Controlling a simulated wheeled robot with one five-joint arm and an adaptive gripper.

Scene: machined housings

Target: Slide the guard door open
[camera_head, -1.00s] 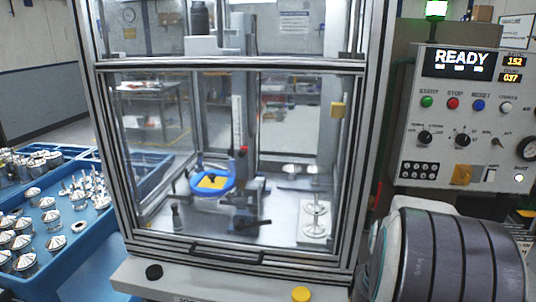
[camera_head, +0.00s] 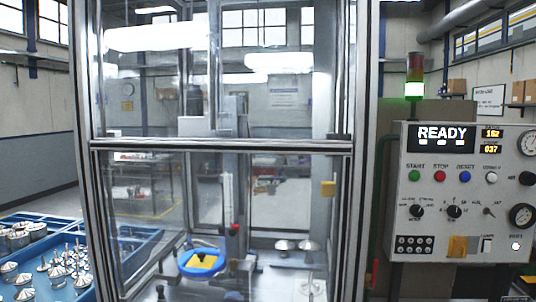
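The guard door (camera_head: 275,215) is a clear panel in a grey metal frame on the front of the machine enclosure. It looks closed, covering the lower opening beneath a horizontal crossbar (camera_head: 220,145). A small yellow block (camera_head: 327,188) sits near its right edge. The door's lower edge and its black handle are below the picture. Behind the panel are a blue ring-shaped fixture with a yellow centre (camera_head: 201,262) and several silver mushroom-shaped parts (camera_head: 284,246). My gripper is not in view.
A control panel (camera_head: 462,225) reading READY stands to the right, under a lit green signal lamp (camera_head: 414,90). Blue trays (camera_head: 55,223) of silver parts lie at the left. A grey upright post (camera_head: 357,150) bounds the enclosure's right side.

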